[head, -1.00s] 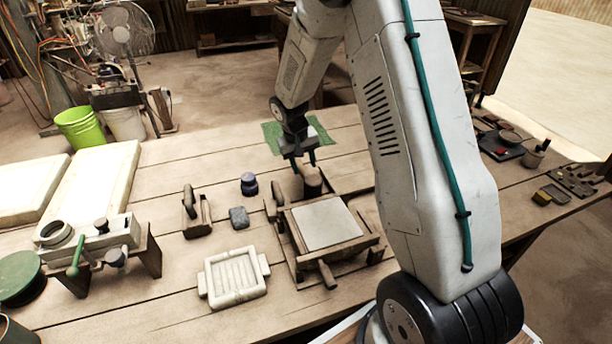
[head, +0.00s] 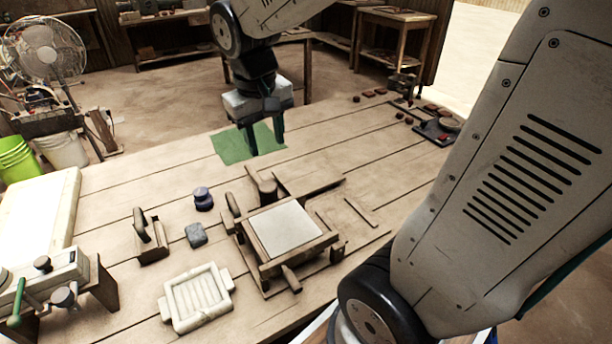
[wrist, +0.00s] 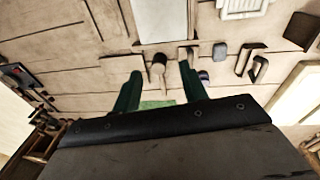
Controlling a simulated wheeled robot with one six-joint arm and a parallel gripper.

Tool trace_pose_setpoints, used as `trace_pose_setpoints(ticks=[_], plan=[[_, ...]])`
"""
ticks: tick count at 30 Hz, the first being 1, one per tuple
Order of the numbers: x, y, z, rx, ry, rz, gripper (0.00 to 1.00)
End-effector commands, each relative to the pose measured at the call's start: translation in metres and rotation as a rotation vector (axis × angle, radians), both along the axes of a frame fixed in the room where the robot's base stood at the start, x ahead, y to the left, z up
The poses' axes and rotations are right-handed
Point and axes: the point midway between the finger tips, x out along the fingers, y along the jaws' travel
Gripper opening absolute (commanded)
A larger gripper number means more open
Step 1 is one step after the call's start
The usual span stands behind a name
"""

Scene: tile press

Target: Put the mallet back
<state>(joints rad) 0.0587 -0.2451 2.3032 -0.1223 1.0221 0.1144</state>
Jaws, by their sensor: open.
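The wooden mallet (head: 265,187) lies at the back edge of the tile press (head: 327,240), its short light-brown head and handle showing. I cannot tell whether it rests on the table or on the press frame. My gripper (head: 266,147) is open and empty, fingers pointing down over the green mat (head: 232,147), behind and apart from the mallet. In the wrist view, the mallet (wrist: 158,63) shows between and beyond the two green fingertips, with the pale slab of the press above it.
A dark blue jar (head: 203,199), a grey block (head: 196,235), a wooden-handled tool (head: 150,240) and a white slatted tray (head: 197,297) stand left of the press. A dark tray (head: 437,132) with small items is at the back right. The table around the green mat is mostly clear.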

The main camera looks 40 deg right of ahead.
Motion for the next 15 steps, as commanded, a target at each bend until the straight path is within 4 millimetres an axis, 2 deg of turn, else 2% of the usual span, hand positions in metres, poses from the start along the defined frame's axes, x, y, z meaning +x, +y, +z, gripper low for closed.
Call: trace_pose_setpoints(ticks=[1, 3, 9, 12, 15], plan=[[-0.023, 0.006, 0.010, 0.011, -0.015, 0.012, 0.43], [-0.053, 0.014, 0.018, 0.026, -0.023, 0.031, 0.43], [-0.125, 0.031, 0.025, 0.069, -0.043, 0.083, 0.43], [-0.146, 0.036, 0.023, 0.084, -0.047, 0.102, 0.43], [-0.158, 0.040, 0.021, 0.092, -0.051, 0.113, 0.43]])
